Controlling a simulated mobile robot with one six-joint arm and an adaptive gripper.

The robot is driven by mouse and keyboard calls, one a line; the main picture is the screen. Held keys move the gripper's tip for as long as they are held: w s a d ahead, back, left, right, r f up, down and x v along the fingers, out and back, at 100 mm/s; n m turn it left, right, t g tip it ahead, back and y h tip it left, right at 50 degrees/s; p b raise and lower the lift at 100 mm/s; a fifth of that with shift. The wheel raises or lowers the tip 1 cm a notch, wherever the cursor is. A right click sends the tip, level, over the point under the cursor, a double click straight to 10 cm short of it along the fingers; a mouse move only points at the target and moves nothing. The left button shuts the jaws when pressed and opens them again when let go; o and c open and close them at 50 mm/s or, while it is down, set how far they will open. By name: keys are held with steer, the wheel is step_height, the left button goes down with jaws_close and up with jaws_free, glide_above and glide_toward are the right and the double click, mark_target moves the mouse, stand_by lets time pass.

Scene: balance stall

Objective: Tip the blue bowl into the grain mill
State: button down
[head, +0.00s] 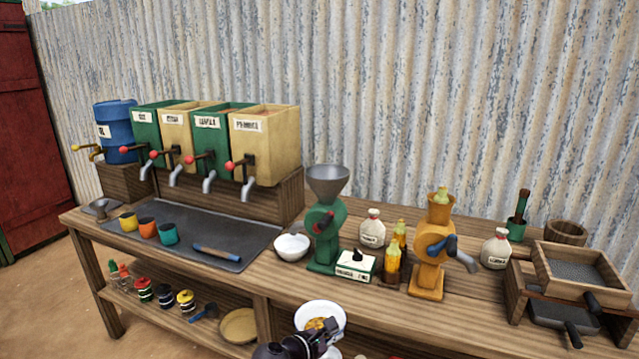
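No bowl in the head view looks plainly blue. A white-looking bowl (336,309) with orange-yellow contents is at the front edge of the bench, close to my gripper (318,340). My black gripper is at the bottom edge, in front of the bowl and overlapping its near rim. Its fingers are too small and dark to show whether they grip the rim. A green mill (325,252) with a grey funnel hopper (327,180) stands upright on the bench behind the bowl. An orange machine (432,262) with a cob in its top stands to the right.
A white bowl (292,247) stands left of the green mill. Dispensers (265,145) line the back left, above a dark tray (225,240) with cups. Sieve boxes (575,270) are at the right.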

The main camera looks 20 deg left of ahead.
steer(key=shift+w+d, duration=0.1)
steer(key=shift+w, duration=0.15)
steer(key=shift+w+r, duration=0.1)
